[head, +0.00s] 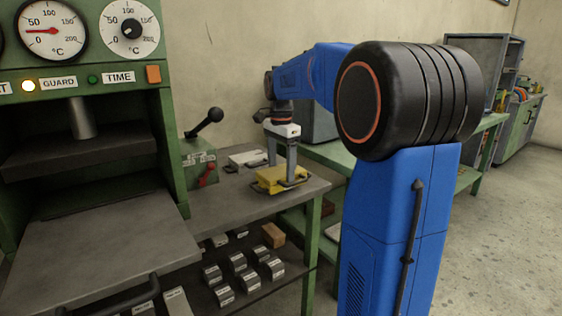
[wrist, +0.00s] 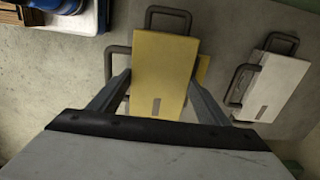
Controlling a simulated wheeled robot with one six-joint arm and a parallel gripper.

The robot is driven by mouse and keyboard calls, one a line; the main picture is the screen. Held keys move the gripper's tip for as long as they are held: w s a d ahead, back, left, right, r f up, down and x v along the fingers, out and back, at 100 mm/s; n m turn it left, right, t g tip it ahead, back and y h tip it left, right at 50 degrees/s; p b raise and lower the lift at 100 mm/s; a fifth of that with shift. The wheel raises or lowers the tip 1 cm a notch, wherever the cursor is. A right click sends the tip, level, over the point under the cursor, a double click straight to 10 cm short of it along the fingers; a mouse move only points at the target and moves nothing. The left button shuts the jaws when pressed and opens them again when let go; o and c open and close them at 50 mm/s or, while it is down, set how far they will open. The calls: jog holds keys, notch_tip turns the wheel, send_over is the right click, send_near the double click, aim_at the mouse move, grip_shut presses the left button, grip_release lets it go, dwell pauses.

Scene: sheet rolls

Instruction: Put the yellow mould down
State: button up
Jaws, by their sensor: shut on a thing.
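The yellow mould (head: 282,178) is a flat block with dark wire handles, at the right end of the grey bench top (head: 235,207). In the wrist view the yellow mould (wrist: 162,75) fills the middle, one handle at its far end. My gripper (head: 284,165) is above it with its fingers pointing down. In the wrist view my gripper's (wrist: 157,95) two fingers are shut on the mould from both sides. The mould is at or just above the bench top; I cannot tell whether it touches.
A grey-white mould (wrist: 280,87) lies to the right in the wrist view. A green lever box (head: 199,165) stands left of the yellow mould in the head view, near the green press (head: 80,120). Labelled blocks (head: 238,262) sit on the shelf below. Bare bench top lies in front.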

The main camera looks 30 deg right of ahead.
aim_at(281, 171)
jog(key=shift+f, duration=0.9)
jog(key=shift+f, duration=0.15)
jog(key=o, duration=2.1)
notch_tip(281, 171, up, 12)
jog(key=s+a+f+n+t, duration=0.1)
jog(key=s+a+f+n, duration=0.35)
jog(key=s, duration=0.35)
jog(key=s+a+f+n+t, duration=0.1)
jog(key=s+a+f+n, duration=0.25)
jog(key=s+a, duration=0.3)
jog(key=s+a+f+n+t, duration=0.1)
jog(key=s+f+n, duration=0.2)
jog(key=s+f, duration=0.1)
jog(key=s+a+f+n+t, duration=0.1)
jog(key=s+a+f+n, duration=0.1)
jog(key=s+f, duration=0.3)
jog(key=s+a+f+n, duration=0.1)
jog(key=s+f+n, duration=0.3)
jog(key=s+f, duration=0.1)
jog(key=shift+s+a+n+t, duration=0.3)
jog(key=shift+s+a+t, duration=0.1)
jog(key=shift+s, duration=0.1)
